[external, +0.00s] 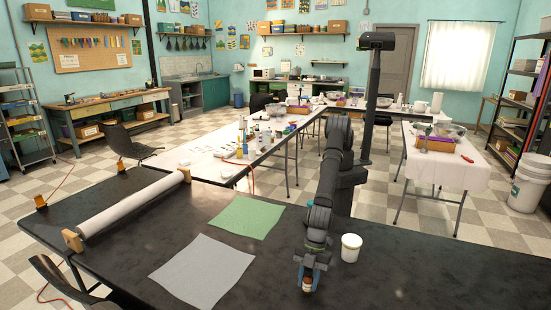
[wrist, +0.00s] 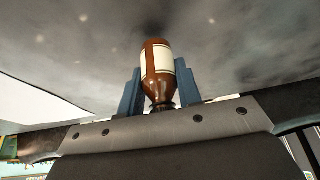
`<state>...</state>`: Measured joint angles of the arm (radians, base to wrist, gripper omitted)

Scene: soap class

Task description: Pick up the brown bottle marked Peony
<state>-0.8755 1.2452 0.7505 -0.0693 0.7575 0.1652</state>
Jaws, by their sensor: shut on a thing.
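A brown bottle (wrist: 157,90) with a cream label stands out in the wrist view, its shoulder and narrow neck toward my gripper. Any writing on the label is too small to read. My gripper (wrist: 160,85) has its two blue fingers on either side of the bottle, shut on it. In the external view my gripper (external: 308,275) is low at the front of the dark table, and the bottle (external: 308,285) shows small between the fingers. I cannot tell whether the bottle touches the table.
A grey sheet (external: 203,270) and a green sheet (external: 246,216) lie to the left. A white paper roll (external: 130,208) lies farther left. The table's right side is clear.

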